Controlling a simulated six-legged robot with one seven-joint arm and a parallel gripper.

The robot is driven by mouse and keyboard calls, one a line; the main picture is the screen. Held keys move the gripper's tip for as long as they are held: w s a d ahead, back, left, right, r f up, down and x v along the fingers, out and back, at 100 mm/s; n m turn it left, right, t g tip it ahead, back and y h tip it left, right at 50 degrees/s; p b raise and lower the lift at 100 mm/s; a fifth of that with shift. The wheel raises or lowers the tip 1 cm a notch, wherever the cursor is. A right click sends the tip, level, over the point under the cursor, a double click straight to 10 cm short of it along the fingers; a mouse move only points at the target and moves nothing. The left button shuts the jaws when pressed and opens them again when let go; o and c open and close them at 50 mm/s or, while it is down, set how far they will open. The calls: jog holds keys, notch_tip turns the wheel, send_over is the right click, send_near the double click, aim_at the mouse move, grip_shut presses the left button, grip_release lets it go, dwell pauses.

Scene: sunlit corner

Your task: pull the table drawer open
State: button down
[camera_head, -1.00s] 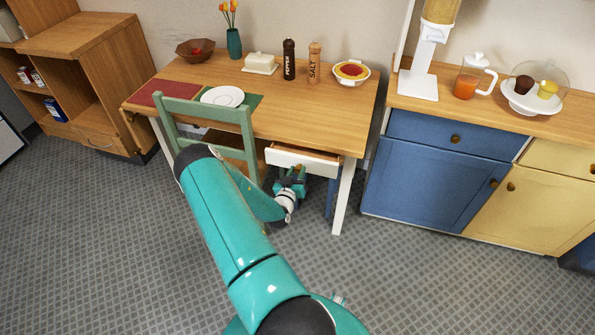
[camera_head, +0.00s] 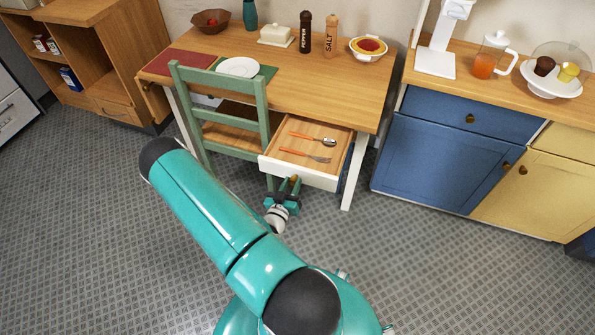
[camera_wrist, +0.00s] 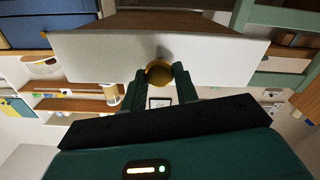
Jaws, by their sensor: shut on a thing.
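The table drawer (camera_head: 303,180) stands well out from under the wooden table (camera_head: 300,95), with its white front towards me. A spoon (camera_head: 312,138) and a fork (camera_head: 305,155) with orange handles lie inside it. My gripper (camera_head: 290,184) is at the lower middle of the drawer front. In the wrist view, the white drawer front (camera_wrist: 110,55) fills the upper middle, and my gripper (camera_wrist: 160,75) is shut on the round brass knob (camera_wrist: 159,73), one finger on each side. In the head view the knob is mostly hidden by the fingers.
A green chair (camera_head: 262,125) stands close on the left of the drawer. A blue cabinet (camera_head: 440,165) stands to the right. The table holds a plate, shakers and bowls. The tiled floor (camera_head: 420,270) in front is clear.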

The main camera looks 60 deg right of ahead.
jog(key=shift+s+a, duration=0.15)
jog(key=shift+a, duration=0.75)
jog(key=shift+s+a, duration=0.15)
jog(key=shift+a, duration=0.7)
jog(key=c, duration=1.1)
grip_release()
jog(key=shift+o, duration=0.2)
jog(key=s+a, duration=0.2)
jog(key=a, duration=1.1)
jog(key=shift+a, duration=0.3)
